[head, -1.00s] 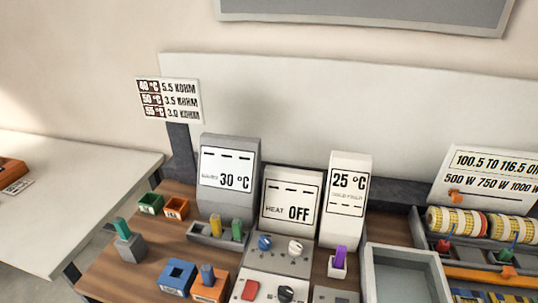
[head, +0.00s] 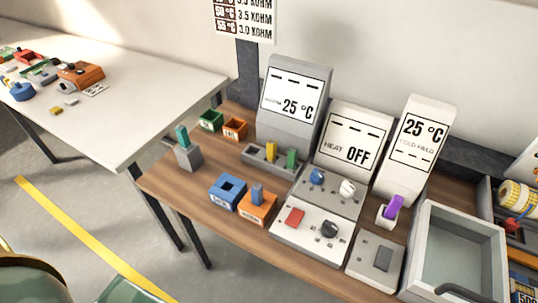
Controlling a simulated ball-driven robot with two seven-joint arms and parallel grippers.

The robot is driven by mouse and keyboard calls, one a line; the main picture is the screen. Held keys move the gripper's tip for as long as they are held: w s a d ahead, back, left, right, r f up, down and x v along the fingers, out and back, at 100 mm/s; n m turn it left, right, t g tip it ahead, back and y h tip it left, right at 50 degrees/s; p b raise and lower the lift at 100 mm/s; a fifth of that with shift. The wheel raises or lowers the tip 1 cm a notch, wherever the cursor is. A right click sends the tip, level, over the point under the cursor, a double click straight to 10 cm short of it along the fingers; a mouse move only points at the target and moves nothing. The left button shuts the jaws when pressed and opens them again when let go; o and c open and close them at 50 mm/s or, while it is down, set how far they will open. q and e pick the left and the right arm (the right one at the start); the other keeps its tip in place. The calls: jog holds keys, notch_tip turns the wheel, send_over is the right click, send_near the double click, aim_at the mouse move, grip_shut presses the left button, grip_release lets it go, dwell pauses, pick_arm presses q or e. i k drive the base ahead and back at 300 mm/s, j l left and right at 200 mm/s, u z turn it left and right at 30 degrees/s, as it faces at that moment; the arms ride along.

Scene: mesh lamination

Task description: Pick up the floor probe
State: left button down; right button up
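I cannot tell by any readable label which piece is the floor probe. A teal stick (head: 182,136) stands upright in a grey block (head: 188,158) at the left end of the wooden bench. A yellow piece (head: 270,151) and a green piece (head: 291,158) stand in a low grey rack (head: 256,158). A purple piece (head: 393,207) leans in a small white holder (head: 383,217) below the right display. A blue-grey peg (head: 257,193) stands in an orange block (head: 257,210). Neither gripper is in view.
The left display (head: 292,100) reads 25 °C, the heat display (head: 352,142) OFF, the right display (head: 418,138) 25 °C. A control panel (head: 312,233) with knobs and a grey basin (head: 455,245) fill the right.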

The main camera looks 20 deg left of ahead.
aim_at(257, 189)
jog(key=u, duration=0.8)
